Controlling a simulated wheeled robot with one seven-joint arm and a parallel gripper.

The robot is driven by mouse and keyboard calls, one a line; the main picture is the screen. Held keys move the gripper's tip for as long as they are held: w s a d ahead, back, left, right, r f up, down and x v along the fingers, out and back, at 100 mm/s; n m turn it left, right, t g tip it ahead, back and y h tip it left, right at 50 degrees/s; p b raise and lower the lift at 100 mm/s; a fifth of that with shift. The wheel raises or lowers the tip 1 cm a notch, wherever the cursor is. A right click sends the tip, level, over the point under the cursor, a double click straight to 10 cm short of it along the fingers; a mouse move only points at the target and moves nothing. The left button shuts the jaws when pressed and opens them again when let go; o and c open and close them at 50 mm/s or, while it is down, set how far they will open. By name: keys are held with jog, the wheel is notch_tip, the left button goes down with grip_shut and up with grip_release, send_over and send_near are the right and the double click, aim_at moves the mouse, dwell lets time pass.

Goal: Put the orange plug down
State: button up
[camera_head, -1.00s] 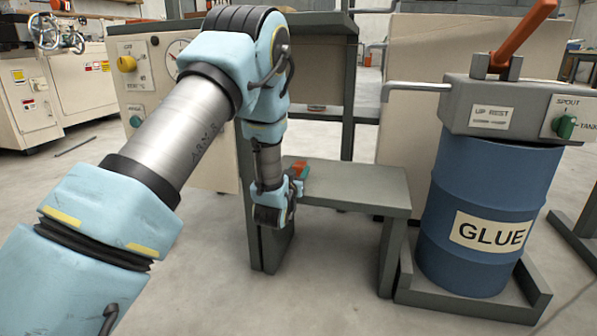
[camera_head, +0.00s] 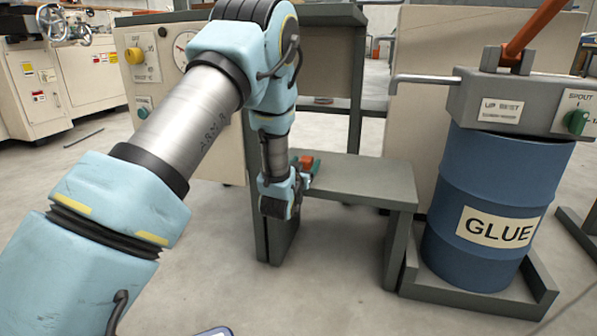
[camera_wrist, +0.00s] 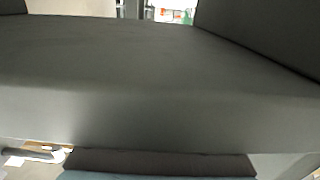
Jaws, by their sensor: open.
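A small orange-red piece with a little green beside it, which looks like the orange plug (camera_head: 307,161), shows at the left end of the grey bench (camera_head: 355,178) in the head view. It appears to rest on the bench top, though my wrist partly hides it. My gripper (camera_head: 284,193) is at the bench's left end, just in front of and below the plug in the picture. Its fingertips are not clearly seen, but it is open. In the wrist view a broad dark grey surface (camera_wrist: 130,75) fills most of the picture, and I cannot make out the plug there.
A blue glue drum (camera_head: 483,205) stands on a low grey frame to the right, with an orange lever (camera_head: 532,28) on its top. A beige cabinet (camera_head: 150,75) with a yellow knob is behind my arm. The right part of the bench top is clear.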

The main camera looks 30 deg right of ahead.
jog(key=p+v, duration=0.4)
jog(key=v, duration=0.8)
jog(key=w+a+r+n+g+y, duration=0.1)
jog(key=w+a+n+g+y, duration=0.2)
jog(key=a, duration=0.7)
jog(key=w+a+r+n+g+y, duration=0.1)
jog(key=w+a+n+y, duration=0.15)
jog(key=a+y, duration=0.55)
jog(key=s+a+r+n+g, duration=0.1)
jog(key=s+a+r+g, duration=0.1)
jog(key=s+a, duration=0.6)
jog(key=s+a+r+n+g+y, duration=0.1)
jog(key=s+a+g, duration=0.4)
jog(key=a, duration=0.5)
jog(key=s+r, duration=0.1)
jog(key=s, duration=0.1)
jog(key=shift+s+a, duration=0.25)
jog(key=shift+s, duration=0.15)
jog(key=shift+r, duration=0.15)
notch_tip(320, 180, up, 52)
jog(key=p, duration=5.1)
jog(key=shift+p, duration=0.35)
